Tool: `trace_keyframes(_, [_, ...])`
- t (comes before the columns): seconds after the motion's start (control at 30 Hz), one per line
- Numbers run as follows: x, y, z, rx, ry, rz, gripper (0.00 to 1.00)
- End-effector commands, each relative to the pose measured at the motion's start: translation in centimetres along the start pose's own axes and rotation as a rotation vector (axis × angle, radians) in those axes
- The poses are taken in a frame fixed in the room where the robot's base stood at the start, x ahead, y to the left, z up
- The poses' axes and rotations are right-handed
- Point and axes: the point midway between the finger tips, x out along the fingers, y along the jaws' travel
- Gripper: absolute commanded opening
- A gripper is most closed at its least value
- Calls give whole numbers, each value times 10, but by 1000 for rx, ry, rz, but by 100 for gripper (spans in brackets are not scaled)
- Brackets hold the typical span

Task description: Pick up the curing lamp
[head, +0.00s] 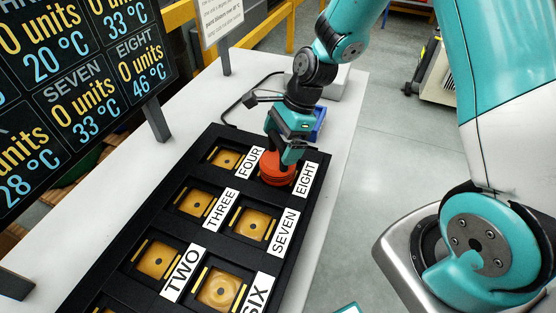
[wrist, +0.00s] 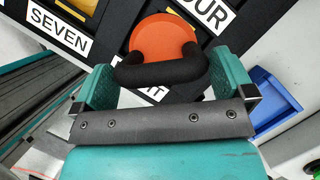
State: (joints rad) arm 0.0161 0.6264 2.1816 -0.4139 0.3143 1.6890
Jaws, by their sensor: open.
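The curing lamp looks to be the round orange-red piece (head: 277,170) at the slot labelled EIGHT in the black rack. In the wrist view its orange disc (wrist: 160,48) has a thick black curved handle (wrist: 160,67) on the near side. My gripper (head: 287,152) is right above the lamp, pointing down and partly hiding it. In the wrist view my gripper (wrist: 161,80) is open, with one teal finger at each side of the black handle. Gaps to the handle look small; I cannot tell whether either finger touches it.
The black rack (head: 108,262) has several labelled slots with yellow-brown squares, on a white table (head: 100,195). A blue bin (head: 319,124) stands just beyond my gripper and also shows right in the wrist view (wrist: 268,97). A dark display board (head: 75,85) stands at left.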

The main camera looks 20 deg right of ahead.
Motion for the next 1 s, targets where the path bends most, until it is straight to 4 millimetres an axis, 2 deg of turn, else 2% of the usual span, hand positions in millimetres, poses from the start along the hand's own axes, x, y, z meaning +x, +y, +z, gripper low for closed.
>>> trace_keyframes(0.17, [18, 0, 0, 0, 0, 1, 100])
trace_keyframes(0.4, [20, 0, 0, 0, 0, -2, 100])
trace_keyframes(0.7, [20, 0, 0, 0, 0, -2, 31])
trace_keyframes(0.77, [19, -1, 1, -1, -1, -4, 20])
trace_keyframes(0.8, [19, -1, 1, -1, -1, -4, 11])
trace_keyframes(1.0, [18, -1, 1, -1, -1, -4, 11])
